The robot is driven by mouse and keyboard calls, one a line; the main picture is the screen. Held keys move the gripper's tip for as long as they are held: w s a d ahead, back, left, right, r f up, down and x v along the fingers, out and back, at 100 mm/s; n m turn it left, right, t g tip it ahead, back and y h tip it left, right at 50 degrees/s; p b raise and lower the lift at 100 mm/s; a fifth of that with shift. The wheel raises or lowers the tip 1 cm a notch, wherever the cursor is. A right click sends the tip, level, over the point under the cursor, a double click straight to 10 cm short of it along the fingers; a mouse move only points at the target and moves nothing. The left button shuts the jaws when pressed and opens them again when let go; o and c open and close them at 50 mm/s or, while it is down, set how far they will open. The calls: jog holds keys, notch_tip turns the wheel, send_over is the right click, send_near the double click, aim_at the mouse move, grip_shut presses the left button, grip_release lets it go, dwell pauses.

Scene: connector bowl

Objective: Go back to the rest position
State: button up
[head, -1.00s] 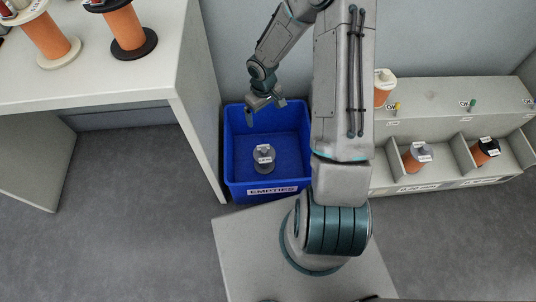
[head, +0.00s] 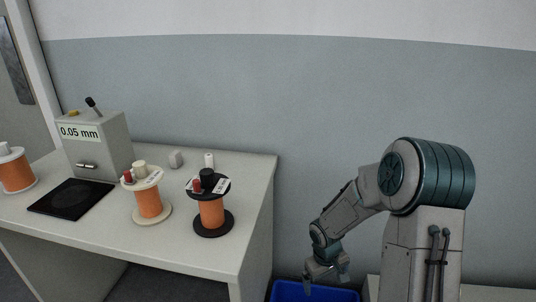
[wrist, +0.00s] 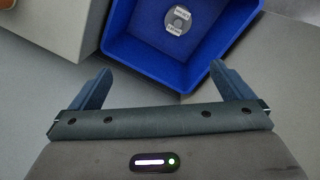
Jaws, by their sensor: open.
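My gripper (head: 327,272) hangs at the lower right of the head view, above the blue bin (head: 313,293), whose top edge alone shows there. In the wrist view my gripper (wrist: 165,88) is open, with its two blue-grey fingers apart and nothing between them. The blue bin (wrist: 125,45) lies beyond the fingertips in that view. A grey spool (wrist: 178,20) with a white label lies on the bin floor, apart from the fingers.
A light grey table (head: 105,235) stands at the left. It carries orange spools (head: 150,203), (head: 212,212), a black pad (head: 71,198) and a grey box (head: 95,145) reading 0.05 mm. The wall behind is bare.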

jog(key=s+r+m+p, duration=0.1)
jog(key=s+r+p, duration=0.5)
jog(key=r, duration=0.8)
jog(key=s+a+r+m+t+y+p, duration=0.1)
jog(key=s+r+p, duration=0.6)
jog(key=r, duration=0.8)
jog(key=s+a+r+m+t+p, duration=0.1)
jog(key=s+r+p, duration=0.5)
jog(key=r, duration=0.9)
jog(key=shift+s+m+p, duration=0.35)
jog(key=shift+m+p, duration=0.15)
jog(key=shift+m, duration=0.3)
